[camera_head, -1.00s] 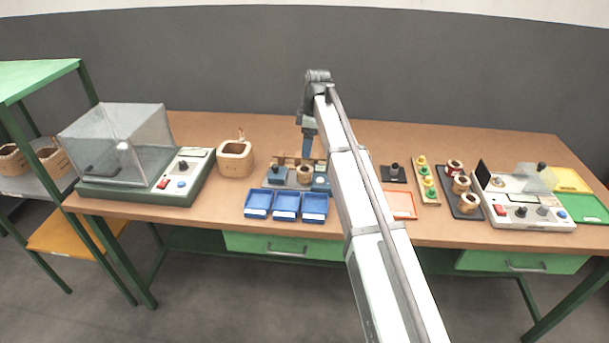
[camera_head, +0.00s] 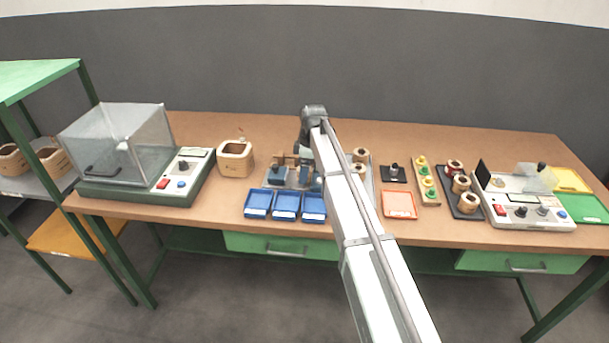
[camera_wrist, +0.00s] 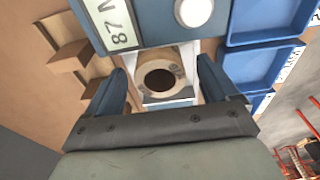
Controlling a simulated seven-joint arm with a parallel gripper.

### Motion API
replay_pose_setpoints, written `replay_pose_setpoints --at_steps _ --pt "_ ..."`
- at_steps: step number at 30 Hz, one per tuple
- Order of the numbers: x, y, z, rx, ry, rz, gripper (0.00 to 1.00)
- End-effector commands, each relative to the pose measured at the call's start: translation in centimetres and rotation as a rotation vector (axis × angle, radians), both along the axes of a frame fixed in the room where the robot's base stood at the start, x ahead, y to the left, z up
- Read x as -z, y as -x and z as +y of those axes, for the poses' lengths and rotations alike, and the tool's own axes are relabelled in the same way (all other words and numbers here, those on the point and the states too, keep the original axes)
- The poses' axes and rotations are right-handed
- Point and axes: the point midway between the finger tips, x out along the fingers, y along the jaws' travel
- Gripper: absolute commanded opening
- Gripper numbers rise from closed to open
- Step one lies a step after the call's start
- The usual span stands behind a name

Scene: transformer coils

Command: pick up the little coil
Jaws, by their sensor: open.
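In the wrist view, a small tan coil (camera_wrist: 160,77) with a round dark hole stands on a pale holder, next to the blue device. My gripper (camera_wrist: 162,84) is open, with one blue finger on each side of the coil. Whether the fingers touch it cannot be told. In the head view, my gripper (camera_head: 304,168) is down at the small fixture behind the blue trays. The arm and gripper largely hide the coil there.
The blue device (camera_wrist: 155,18) with a display reading "87 N" is close to the fingers. Blue trays (camera_head: 286,206) stand in front. Two more coils (camera_head: 360,156) are just right of my arm.

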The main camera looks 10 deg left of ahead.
Motion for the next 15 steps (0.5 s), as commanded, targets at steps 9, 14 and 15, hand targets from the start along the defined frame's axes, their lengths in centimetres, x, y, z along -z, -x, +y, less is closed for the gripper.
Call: replay_pose_setpoints --at_steps 9,14,15 --pt "0.95 -0.02 0.14 0.000 0.000 -0.002 0.87" --pt "0.94 -0.02 0.13 0.000 0.000 -0.002 0.73" --pt "0.94 -0.02 0.13 0.000 0.000 -0.001 0.69"
